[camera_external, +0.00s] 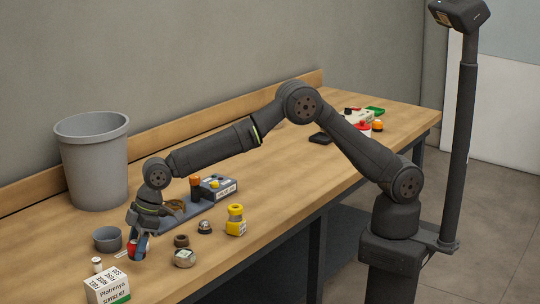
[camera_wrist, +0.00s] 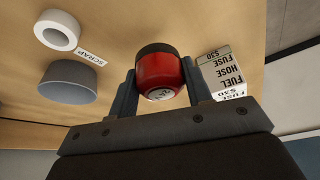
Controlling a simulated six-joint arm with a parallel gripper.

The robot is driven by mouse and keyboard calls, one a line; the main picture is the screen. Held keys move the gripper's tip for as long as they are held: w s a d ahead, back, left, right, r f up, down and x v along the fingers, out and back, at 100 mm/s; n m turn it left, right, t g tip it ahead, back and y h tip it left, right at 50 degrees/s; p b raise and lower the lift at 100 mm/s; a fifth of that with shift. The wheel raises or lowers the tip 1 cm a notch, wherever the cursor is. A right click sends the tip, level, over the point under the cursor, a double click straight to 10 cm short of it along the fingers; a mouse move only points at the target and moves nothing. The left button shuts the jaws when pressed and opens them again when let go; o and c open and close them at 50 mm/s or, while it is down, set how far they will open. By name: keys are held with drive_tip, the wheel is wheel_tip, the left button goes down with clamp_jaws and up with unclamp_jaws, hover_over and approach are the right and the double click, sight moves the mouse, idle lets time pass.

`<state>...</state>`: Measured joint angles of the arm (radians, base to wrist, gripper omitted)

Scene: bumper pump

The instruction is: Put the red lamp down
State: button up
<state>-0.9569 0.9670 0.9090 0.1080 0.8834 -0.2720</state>
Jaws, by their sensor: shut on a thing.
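The red lamp (camera_wrist: 160,76) is a rounded red body with a dark base and a pale marked face. In the wrist view it sits between the two fingers of my gripper (camera_wrist: 162,92), which is shut on it. In the external view my gripper (camera_external: 138,246) points down near the front left of the bench, and a bit of the red lamp (camera_external: 131,247) shows between the fingers, low over the wood. I cannot tell whether the lamp touches the bench.
A white box (camera_external: 107,286) stands close in front of my gripper. A dark ring (camera_external: 181,240), a round gauge (camera_external: 185,258) and a yellow part (camera_external: 236,220) lie to the right. A grey bin (camera_external: 95,160) stands behind.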

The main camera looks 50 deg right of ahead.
sight(139, 273)
drive_tip(key=shift+s+a+f, duration=0.2)
drive_tip(key=shift+a+f, duration=0.2)
drive_tip(key=shift+a, duration=0.05)
drive_tip(key=shift+f, duration=1.9)
drive_tip(key=shift+f, duration=0.15)
drive_tip(key=o, duration=1)
drive_tip(key=v, duration=1.2)
